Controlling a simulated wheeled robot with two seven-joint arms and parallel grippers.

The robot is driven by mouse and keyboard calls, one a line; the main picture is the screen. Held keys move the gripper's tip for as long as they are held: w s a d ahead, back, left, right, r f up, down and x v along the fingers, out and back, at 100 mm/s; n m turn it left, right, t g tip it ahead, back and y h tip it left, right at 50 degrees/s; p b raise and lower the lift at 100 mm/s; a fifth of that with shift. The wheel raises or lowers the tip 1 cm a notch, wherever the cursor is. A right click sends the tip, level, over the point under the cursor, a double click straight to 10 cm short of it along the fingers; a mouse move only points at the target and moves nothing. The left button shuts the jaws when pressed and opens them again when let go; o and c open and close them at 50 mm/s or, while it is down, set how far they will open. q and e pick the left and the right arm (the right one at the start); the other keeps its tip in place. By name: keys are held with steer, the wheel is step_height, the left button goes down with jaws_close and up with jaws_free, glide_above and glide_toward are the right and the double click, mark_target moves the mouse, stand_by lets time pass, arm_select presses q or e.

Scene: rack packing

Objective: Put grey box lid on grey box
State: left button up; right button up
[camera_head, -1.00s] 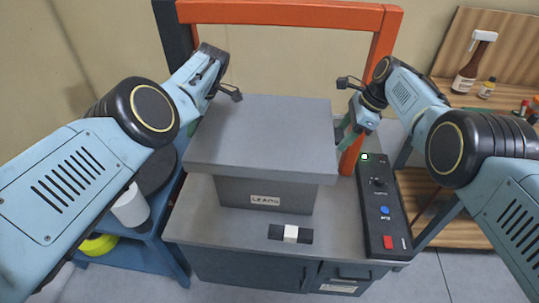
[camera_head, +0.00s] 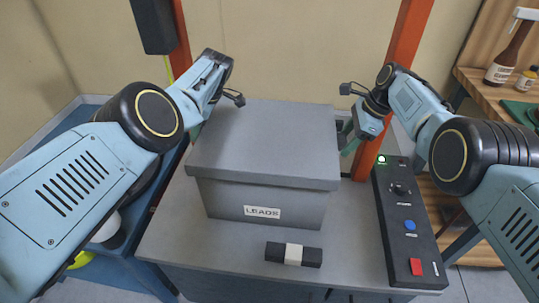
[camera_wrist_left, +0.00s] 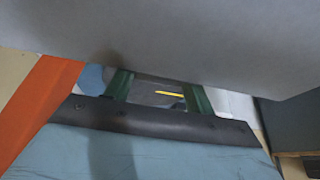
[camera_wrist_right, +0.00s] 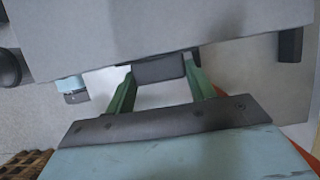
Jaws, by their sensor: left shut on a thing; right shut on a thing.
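The flat grey box lid (camera_head: 265,143) is level over the grey box (camera_head: 225,203), which stands on the grey worktop with a "LEADS" label on its front. The lid covers the box opening, and I cannot tell whether it rests on the rim or hangs just above. My left gripper (camera_head: 198,128) is shut at the lid's left side; its green fingers show in the left wrist view (camera_wrist_left: 158,92), their grip partly hidden by the lid. My right gripper (camera_head: 348,134) is shut at the lid's right side, with a dark handle (camera_wrist_right: 160,68) between its fingers in the right wrist view.
A black control panel (camera_head: 406,225) with a lit green button is at the right. Orange frame posts (camera_head: 400,70) rise behind. A wooden shelf with bottles (camera_head: 505,55) is at the far right.

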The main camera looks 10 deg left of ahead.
steer(key=shift+s+r, duration=0.1)
